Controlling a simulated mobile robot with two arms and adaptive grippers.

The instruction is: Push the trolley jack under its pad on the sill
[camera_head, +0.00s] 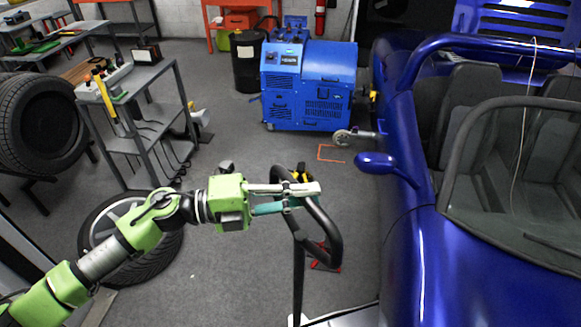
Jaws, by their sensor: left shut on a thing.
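My left gripper (298,197) reaches in from the left and is shut on a black bar handle (325,225), which I take for the trolley jack's handle. The handle is a curved bar on an upright black pole (298,275) that runs down to the bottom of the picture. A small red part (326,264) shows low behind the handle; I cannot tell whether it belongs to the jack. The blue car (405,180) stands to the right, apart from the gripper. Its sill and the pad cannot be made out. My right gripper is not in view.
A blue machine (310,85) stands at the back, with an orange floor mark (328,152) in front. A tyre (130,240) lies on the floor left, beside a grey shelf cart (140,110). The car's mirror (378,161) juts out left. Grey floor between is mostly clear.

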